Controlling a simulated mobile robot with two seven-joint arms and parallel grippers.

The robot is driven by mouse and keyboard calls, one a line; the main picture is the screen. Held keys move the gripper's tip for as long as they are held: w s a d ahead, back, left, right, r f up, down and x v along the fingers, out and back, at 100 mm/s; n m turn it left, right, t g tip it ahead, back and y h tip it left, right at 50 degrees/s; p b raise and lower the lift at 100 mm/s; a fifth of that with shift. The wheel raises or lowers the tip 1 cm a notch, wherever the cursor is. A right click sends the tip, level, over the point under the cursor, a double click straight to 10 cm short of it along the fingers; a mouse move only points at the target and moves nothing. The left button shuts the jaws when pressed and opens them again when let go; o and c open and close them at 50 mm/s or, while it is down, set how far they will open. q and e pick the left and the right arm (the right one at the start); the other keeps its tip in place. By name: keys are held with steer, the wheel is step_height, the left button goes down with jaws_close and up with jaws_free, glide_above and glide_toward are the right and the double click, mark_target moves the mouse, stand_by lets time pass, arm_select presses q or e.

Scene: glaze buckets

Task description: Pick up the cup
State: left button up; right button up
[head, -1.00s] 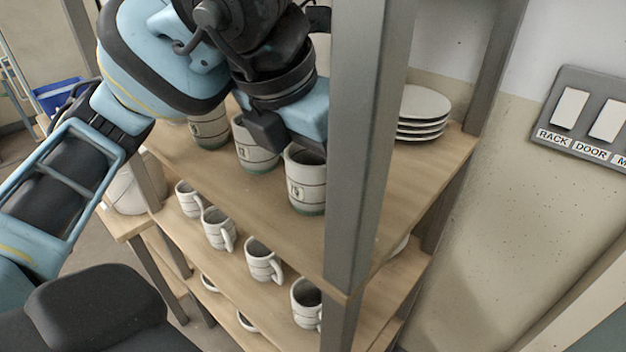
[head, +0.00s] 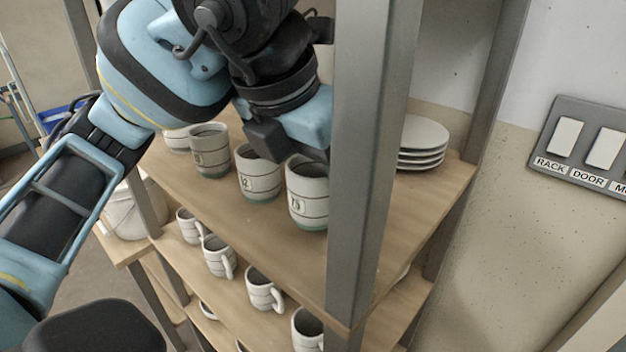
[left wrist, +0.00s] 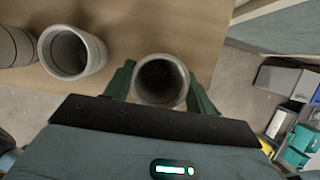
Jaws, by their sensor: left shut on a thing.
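The cup (head: 308,197), pale with thin dark bands, a dark mark and a greenish base, is nearest the front post on the top shelf (head: 385,230). My left gripper (head: 287,147) reaches down from above and is shut on it. In the left wrist view the cup (left wrist: 161,84) stands upright between both fingers, mouth towards the camera. It appears slightly off the shelf, though the gap is hard to see. The gripper and post hide part of its rim and right side. My right gripper is not in view.
A similar cup (head: 257,175) stands close to its left, then another (head: 209,150) and a partly hidden one (head: 177,138). Stacked plates (head: 422,143) sit behind the grey post (head: 362,160). Several handled mugs (head: 262,291) stand on the shelf below.

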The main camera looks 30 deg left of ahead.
arm_select(q)
steer(key=shift+s+r, duration=0.3)
steer(key=shift+r, duration=0.25)
steer(key=s+a+b, duration=0.2)
steer(key=s+b, duration=0.1)
steer(key=s, duration=1.4)
steer(key=shift+s+a, duration=0.15)
steer(key=shift+a, duration=0.1)
